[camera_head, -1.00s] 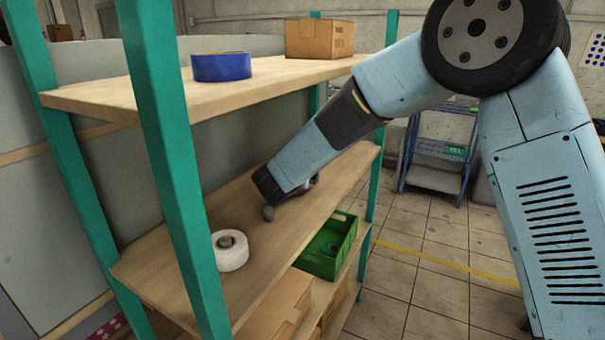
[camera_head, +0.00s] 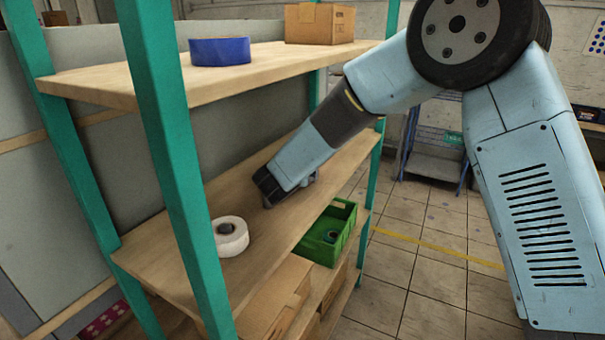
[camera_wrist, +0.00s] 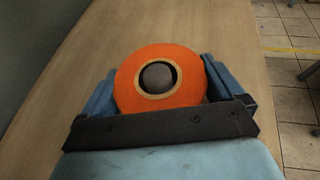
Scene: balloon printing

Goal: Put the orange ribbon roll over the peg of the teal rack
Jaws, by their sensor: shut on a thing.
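The orange ribbon roll (camera_wrist: 130,93) sits between the two fingers of my gripper (camera_wrist: 160,70) in the wrist view. A grey rounded peg top (camera_wrist: 158,77) shows inside the roll's hole. I cannot tell how far down the peg the roll is. In the head view, my gripper (camera_head: 268,188) is low over the middle shelf (camera_head: 195,215) of the teal rack (camera_head: 165,150). The roll and the peg beneath it are hidden there by my gripper.
A white roll (camera_head: 231,243) sits around another peg nearer the front post. A blue roll (camera_head: 220,52) and a cardboard box (camera_head: 320,23) are on the upper shelf. Tiled floor lies to the right.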

